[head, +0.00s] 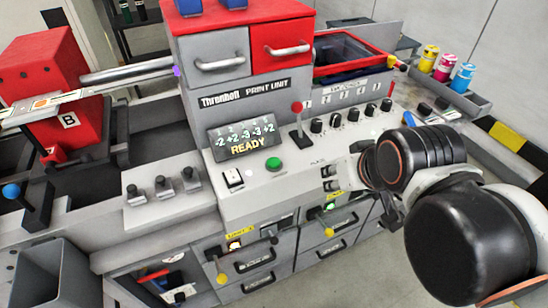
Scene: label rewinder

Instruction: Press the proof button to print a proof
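The grey print unit (262,193) has a sloped control panel in the middle of the head view. A round green button (274,164) stands on it, just below a dark display (246,138) that reads "READY" under a row of numbers. A white switch (233,178) is left of the green button. I cannot read a label that names the proof button. My gripper (362,172) is at the panel's right side, well right of the green button. My dark arm links partly hide it, and its finger opening cannot be made out.
A red-knobbed lever (298,118) rises between the display and a row of black knobs (334,120). Drawers with yellow tags and handles (255,262) protrude below the panel. Ink bottles (445,66) stand in a tray at the right. A blue-knobbed lever (14,190) is at the left.

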